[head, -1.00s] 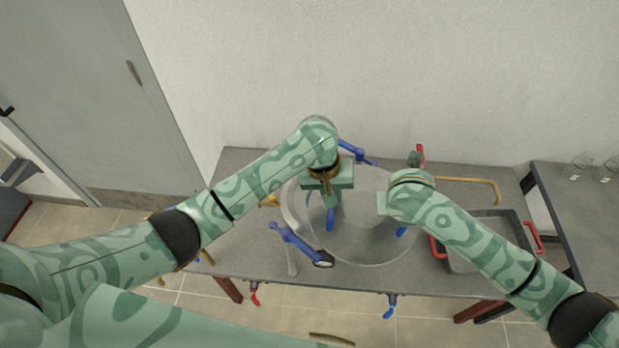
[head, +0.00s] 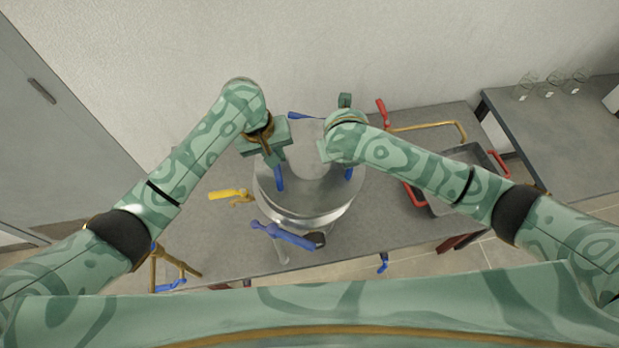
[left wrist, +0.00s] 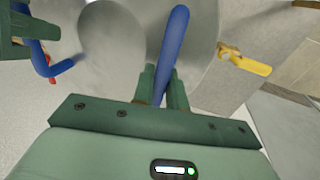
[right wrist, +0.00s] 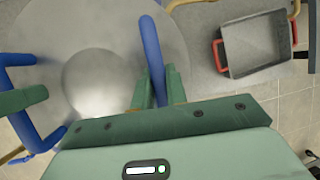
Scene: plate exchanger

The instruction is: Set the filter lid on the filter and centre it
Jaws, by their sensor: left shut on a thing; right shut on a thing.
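The filter lid (head: 308,172) is a broad, shiny grey disc with a round dome in its middle, clear in the right wrist view (right wrist: 95,80). My left gripper (head: 276,168) is shut on its left blue handle (left wrist: 174,40). My right gripper (head: 342,165) is shut on its right blue handle (right wrist: 152,50). The metal filter (head: 300,220) stands on the table, its curved front wall showing below the lid. The lid is over the filter; I cannot tell whether they touch or how well they are centred. The filter's opening is hidden.
A blue-handled fitting (head: 283,236) is at the filter's front. A yellow handle (head: 228,194) lies to its left. A red lever (head: 382,112), a brass pipe (head: 430,130) and a grey tray with red handles (head: 465,158) are to the right. Several glasses (head: 552,82) stand on the side table.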

